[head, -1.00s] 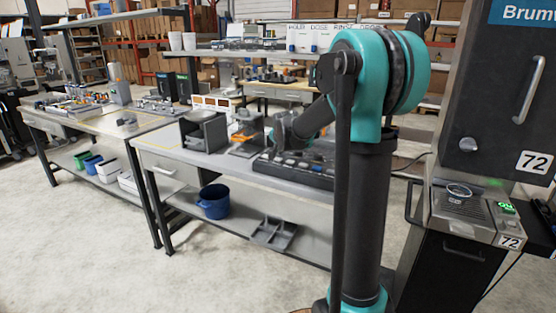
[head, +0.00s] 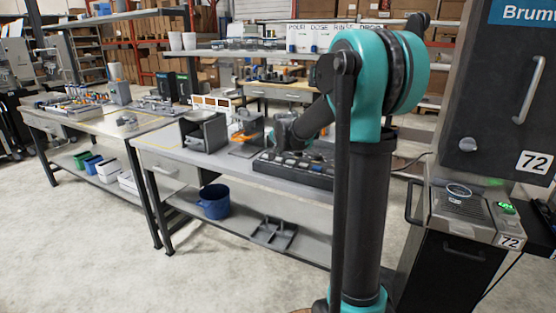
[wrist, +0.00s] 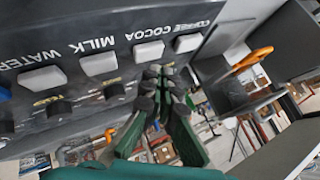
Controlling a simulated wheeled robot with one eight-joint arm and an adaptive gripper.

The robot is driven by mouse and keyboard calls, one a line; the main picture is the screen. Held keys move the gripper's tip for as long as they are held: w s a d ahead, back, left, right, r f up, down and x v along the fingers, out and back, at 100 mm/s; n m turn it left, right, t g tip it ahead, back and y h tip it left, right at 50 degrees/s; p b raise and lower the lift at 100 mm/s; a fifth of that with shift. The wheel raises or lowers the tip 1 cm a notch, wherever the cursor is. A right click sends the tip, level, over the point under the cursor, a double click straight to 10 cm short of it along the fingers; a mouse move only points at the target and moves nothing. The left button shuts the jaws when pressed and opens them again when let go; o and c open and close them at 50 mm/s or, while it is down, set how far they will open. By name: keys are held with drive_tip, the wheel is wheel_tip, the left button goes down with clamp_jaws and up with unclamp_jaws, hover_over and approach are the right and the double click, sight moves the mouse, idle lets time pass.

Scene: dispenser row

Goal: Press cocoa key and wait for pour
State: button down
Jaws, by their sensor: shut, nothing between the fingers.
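In the wrist view a dark panel carries a row of white keys with labels, the lettering upside down. The cocoa key (wrist: 148,51) sits between the milk key (wrist: 98,64) and the coffee key (wrist: 187,43). My gripper (wrist: 163,86) has its dark fingertips together, close to the cocoa key on its lower right side in the picture. Whether they touch the key is not clear. No stream of cocoa can be seen. In the head view my arm hides the gripper; a low dark unit (head: 300,170) with pale keys lies on the bench beside it.
The water key (wrist: 42,77) is at the panel's left. A grey open box (head: 204,131) and an orange-handled stand (head: 245,136) share the bench (head: 215,160). A blue pot (head: 214,202) sits on the lower shelf. A brewing machine (head: 495,110) stands at the right.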

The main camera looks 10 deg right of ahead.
sight(279, 159)
drive_tip(key=shift+f, duration=0.2)
idle(0.4)
drive_tip(key=shift+f, duration=0.2)
drive_tip(key=shift+f, duration=0.45)
idle(0.8)
drive_tip(key=shift+r, duration=0.9)
drive_tip(key=shift+r, duration=0.1)
drive_tip(key=shift+r, duration=2.4)
